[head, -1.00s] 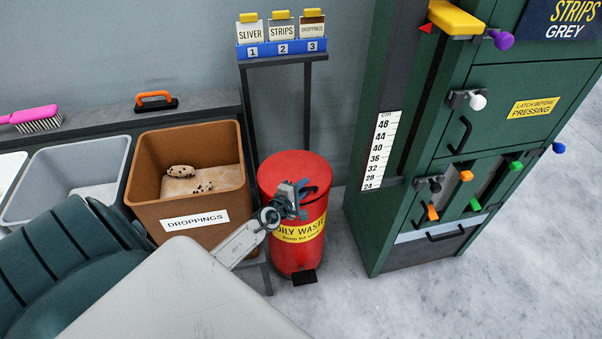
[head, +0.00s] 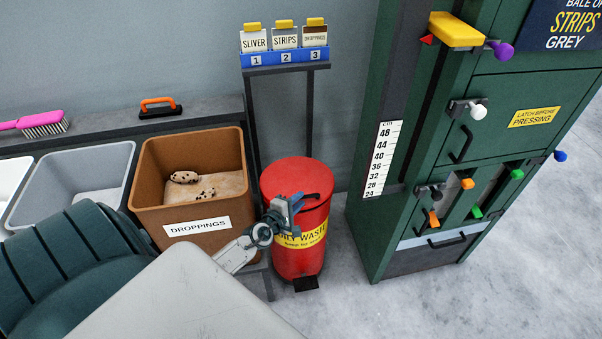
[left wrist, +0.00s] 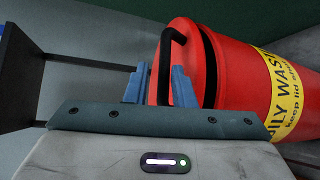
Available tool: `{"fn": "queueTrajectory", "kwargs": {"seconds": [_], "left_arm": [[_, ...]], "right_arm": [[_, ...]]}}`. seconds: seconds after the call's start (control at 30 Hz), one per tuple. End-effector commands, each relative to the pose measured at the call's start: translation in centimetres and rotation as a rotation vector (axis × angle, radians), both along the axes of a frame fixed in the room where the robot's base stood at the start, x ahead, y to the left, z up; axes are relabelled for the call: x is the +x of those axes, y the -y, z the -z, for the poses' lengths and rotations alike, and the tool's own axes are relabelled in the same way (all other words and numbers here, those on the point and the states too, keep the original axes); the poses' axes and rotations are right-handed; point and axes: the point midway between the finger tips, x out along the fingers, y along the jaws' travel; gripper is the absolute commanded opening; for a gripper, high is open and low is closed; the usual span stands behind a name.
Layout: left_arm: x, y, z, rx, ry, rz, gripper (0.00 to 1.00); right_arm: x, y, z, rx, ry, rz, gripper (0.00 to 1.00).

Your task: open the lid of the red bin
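The red bin (head: 300,262) stands on the floor with a yellow "oily waste" label. Its red lid (head: 290,172) looks shut in the head view. A dark crescent shows along the lid's rim in the left wrist view. The lid has a dark bar handle (left wrist: 166,70). My left gripper (head: 291,203) is at the lid's front edge by this handle. In the left wrist view its two blue fingers (left wrist: 160,88) stand apart, on either side of the handle, with red showing between. Whether either finger touches the handle I cannot tell. My right gripper is not in view.
A brown droppings bin (head: 151,190) stands just left of the red bin, with a grey bin (head: 50,178) beyond. A dark stand (head: 283,70) with labelled cards rises behind. The green press (head: 400,225) stands to the right, with clear floor between.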

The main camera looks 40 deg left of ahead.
Motion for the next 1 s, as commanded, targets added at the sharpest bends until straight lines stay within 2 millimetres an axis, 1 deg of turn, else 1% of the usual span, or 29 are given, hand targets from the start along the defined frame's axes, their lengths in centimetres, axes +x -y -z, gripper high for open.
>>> {"fn": "queueTrajectory", "kwargs": {"seconds": [0.57, 1.0], "left_arm": [[-4.1, 0.2, -0.9, 0.002, -0.001, 0.001, 0.22], [-7.0, 0.4, -1.5, 0.0, 0.0, 0.0, 0.22]], "right_arm": [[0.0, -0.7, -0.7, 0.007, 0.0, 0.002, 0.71], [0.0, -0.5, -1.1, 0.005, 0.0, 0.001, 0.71]]}}
